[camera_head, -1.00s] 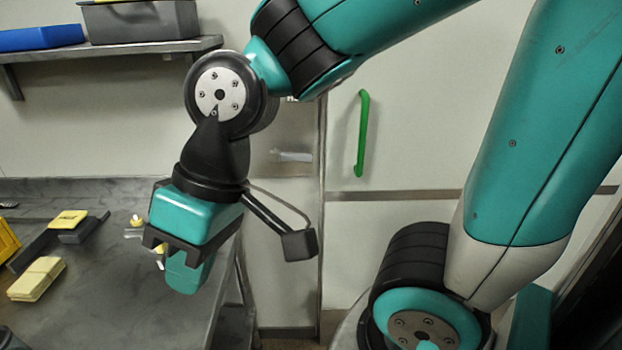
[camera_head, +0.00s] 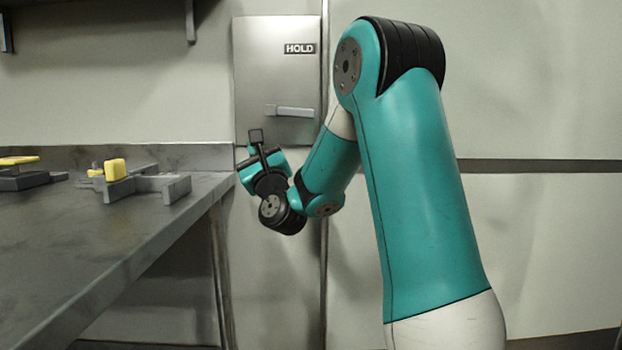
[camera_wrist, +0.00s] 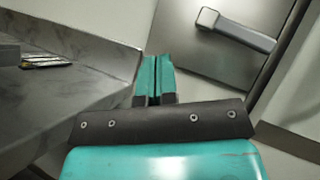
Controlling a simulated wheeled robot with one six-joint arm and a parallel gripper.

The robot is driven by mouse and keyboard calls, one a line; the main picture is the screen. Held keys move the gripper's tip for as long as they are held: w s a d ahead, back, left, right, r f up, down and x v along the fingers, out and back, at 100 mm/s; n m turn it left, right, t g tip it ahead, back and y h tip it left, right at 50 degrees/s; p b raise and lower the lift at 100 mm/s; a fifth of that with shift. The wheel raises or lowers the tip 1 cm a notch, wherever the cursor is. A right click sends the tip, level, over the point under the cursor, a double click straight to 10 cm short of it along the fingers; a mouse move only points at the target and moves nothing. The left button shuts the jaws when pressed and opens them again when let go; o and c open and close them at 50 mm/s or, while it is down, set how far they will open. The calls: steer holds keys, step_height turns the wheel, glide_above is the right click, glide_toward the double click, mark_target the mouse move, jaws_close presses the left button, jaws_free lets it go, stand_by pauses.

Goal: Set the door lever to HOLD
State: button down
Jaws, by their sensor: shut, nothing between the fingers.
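The door lever (camera_head: 290,111) is a light grey bar lying about level on a grey metal panel (camera_head: 262,70). A black HOLD label (camera_head: 300,48) with white letters sits above it on the panel. In the wrist view the lever (camera_wrist: 238,31) is at the upper right, with its block-like end to the left. My gripper (camera_wrist: 154,62) is shut and empty, its two teal fingers side by side. It is below and left of the lever in that view and apart from it. In the head view my gripper is partly hidden behind my wrist, below the lever.
A grey metal worktop (camera_head: 130,235) runs along the left, with a raised back edge near the panel. Grey fixtures (camera_head: 120,185) with yellow parts stand on it. A dark vertical seam (camera_head: 325,270) borders the panel on the right. The wall right of my arm is bare.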

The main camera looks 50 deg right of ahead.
mark_target(290, 112)
steer(key=s+d+f+m+g+h+b, duration=0.5)
steer(key=d+m+h, duration=0.4)
steer(key=m+h, duration=0.3)
steer(key=shift+s+d+f+m+g+h, duration=0.35)
steer(key=shift+s+f+m+g, duration=0.35)
steer(key=shift+f+m+g, duration=0.3)
steer(key=shift+r, duration=0.1)
steer(key=p+x, duration=0.7)
steer(key=x, duration=0.3)
steer(key=shift+a+r, duration=0.1)
steer(key=shift+r, duration=0.1)
step_height(290, 112, up, 2)
steer(key=shift+r+p, duration=0.2)
steer(key=shift+p, duration=0.7)
steer(key=shift+r+p, duration=0.4)
steer(key=shift+r, duration=0.15)
